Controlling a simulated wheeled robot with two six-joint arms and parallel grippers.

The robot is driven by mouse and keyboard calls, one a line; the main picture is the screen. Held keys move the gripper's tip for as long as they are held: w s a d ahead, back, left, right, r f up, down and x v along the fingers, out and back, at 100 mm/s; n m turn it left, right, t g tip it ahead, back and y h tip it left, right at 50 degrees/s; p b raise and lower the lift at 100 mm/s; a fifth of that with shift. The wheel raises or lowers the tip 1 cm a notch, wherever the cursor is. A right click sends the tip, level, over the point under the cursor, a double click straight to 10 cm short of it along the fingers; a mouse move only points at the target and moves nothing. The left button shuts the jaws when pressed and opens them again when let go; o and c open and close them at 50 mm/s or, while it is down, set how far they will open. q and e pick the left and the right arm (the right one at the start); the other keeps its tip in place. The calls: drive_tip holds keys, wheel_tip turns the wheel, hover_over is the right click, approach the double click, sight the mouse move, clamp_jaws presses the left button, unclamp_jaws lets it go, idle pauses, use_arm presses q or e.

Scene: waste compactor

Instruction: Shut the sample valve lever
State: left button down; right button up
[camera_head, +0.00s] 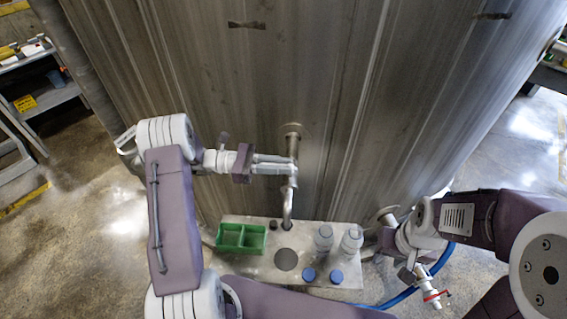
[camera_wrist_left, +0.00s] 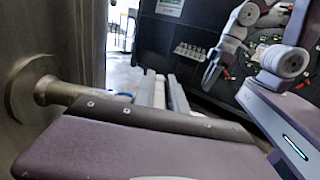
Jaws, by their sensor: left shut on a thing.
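The sample valve pipe (camera_head: 289,205) comes out of the tank wall and bends down to a spout above the small shelf. My left gripper (camera_head: 290,168) is at the pipe's upper part, its fingers shut on the valve lever, which is mostly hidden by them. In the left wrist view the fingers (camera_wrist_left: 166,92) extend away beside the pipe (camera_wrist_left: 58,91), and a small blue bit shows near them. My right gripper (camera_head: 430,290) is low at the right, pointing down, near a red part; its jaw state is unclear.
The metal shelf (camera_head: 225,262) under the spout holds a green two-part bin (camera_head: 241,238), two clear bottles (camera_head: 323,238) and two blue caps (camera_head: 337,276). A blue hose (camera_head: 400,298) runs at the right. The tank wall (camera_head: 230,80) fills the back.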

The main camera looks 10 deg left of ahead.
use_arm(q)
drive_tip(key=shift+f, duration=0.1)
drive_tip(key=shift+d, duration=0.1)
drive_tip(key=c, duration=1.4)
unclamp_jaws()
drive_tip(key=shift+o, duration=0.2)
drive_tip(key=shift+d, duration=0.1)
drive_tip(key=s+a+b, duration=0.1)
drive_tip(key=a+b, duration=0.1)
drive_tip(key=a, duration=0.7)
drive_tip(key=shift+s, duration=0.15)
